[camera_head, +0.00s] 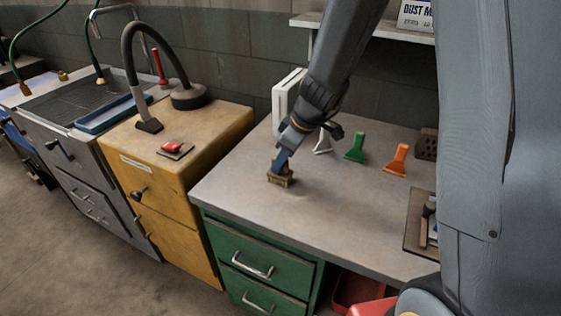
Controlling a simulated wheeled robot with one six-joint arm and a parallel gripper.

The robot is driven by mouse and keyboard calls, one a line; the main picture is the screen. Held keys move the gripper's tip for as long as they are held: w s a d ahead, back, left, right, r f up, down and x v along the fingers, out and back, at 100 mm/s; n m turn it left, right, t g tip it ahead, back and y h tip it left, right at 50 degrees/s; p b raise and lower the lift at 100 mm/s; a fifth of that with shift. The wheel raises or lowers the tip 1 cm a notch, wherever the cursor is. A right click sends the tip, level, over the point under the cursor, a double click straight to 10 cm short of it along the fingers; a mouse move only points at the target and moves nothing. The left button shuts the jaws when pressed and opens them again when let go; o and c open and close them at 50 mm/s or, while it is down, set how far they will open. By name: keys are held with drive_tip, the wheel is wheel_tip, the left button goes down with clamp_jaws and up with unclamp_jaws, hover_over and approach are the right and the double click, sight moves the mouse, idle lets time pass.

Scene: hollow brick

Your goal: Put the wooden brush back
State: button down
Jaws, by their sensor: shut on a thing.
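My gripper (282,160) is shut on a small brown block-like thing, which looks like the wooden brush (280,178). The brush is low over the left part of the grey worktop (320,215), near its front left side. I cannot tell whether its underside touches the worktop. The gripper's fingers hide part of its top.
White, green (355,148) and orange (396,160) scrapers stand behind and to the right. A hollow brick (427,144) is at the back right. A tray (415,236) with tools lies at the right edge. A yellow cabinet (190,150) stands left. The worktop's middle is clear.

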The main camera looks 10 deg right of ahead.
drive_tip(key=c, duration=1.6)
unclamp_jaws()
drive_tip(key=shift+c, duration=0.2)
drive_tip(key=shift+r+p, duration=0.15)
drive_tip(key=shift+p, duration=0.15)
drive_tip(key=b+v, duration=0.1)
drive_tip(key=v, duration=1.1)
drive_tip(key=s+d+f+m+h, duration=0.2)
drive_tip(key=s+d+f+m, duration=0.1)
drive_tip(key=s+m, duration=0.2)
drive_tip(key=s+d+f+m+g+h, duration=0.1)
drive_tip(key=s+d+f+m, duration=0.3)
drive_tip(key=s, duration=0.6)
drive_tip(key=shift+m+g+h, duration=0.3)
drive_tip(key=shift+m+h, duration=0.1)
drive_tip(key=shift+m, duration=0.7)
